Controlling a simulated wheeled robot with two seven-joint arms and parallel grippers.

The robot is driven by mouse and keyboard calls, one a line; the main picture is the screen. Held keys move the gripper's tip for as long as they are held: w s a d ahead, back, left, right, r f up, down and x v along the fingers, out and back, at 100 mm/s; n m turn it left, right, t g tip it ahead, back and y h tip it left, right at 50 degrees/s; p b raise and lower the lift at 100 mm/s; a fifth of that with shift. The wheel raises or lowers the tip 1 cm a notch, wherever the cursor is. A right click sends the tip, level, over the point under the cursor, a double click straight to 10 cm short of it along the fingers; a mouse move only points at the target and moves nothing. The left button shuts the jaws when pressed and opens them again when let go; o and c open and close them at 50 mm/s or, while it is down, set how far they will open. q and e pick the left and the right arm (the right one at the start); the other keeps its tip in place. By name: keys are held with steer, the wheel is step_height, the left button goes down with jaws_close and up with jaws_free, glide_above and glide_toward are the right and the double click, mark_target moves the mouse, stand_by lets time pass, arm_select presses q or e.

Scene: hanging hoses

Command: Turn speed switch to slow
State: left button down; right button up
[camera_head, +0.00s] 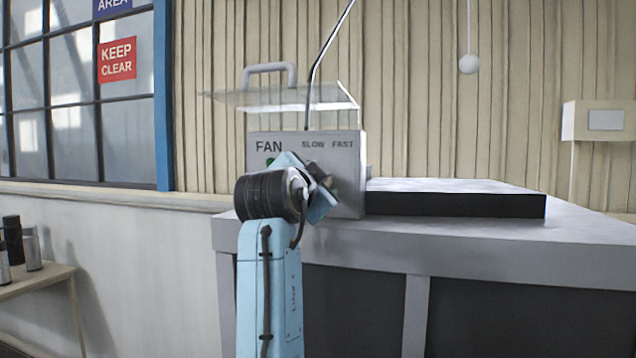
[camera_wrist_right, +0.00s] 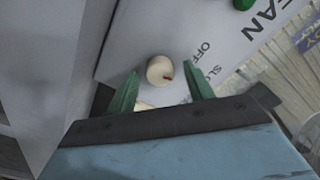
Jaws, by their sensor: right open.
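The grey fan control box (camera_head: 349,158) stands on the bench, with FAN, SLOW and FAST printed on its front. In the wrist view its face (camera_wrist_right: 135,38) shows OFF and part of SLOW. The speed switch is a round cream knob (camera_wrist_right: 158,70) with a red mark on its right side; I cannot tell exactly which label it points to. My right gripper (camera_wrist_right: 161,72) is open, its green fingers on either side of the knob with visible gaps. In the head view my right wrist hides the knob and part of the box. My left gripper is out of view.
A clear lid with a grey handle (camera_head: 270,68) is raised above the box. A green button (camera_wrist_right: 242,4) sits near the FAN lettering. A dark-edged slab (camera_head: 455,204) lies on the bench (camera_head: 590,235) right of the box. A shelf with bottles is at far left.

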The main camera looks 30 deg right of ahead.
steer(key=b+v, duration=0.3)
steer(key=v, duration=1)
steer(key=shift+s, duration=0.15)
steer(key=shift+a, duration=0.1)
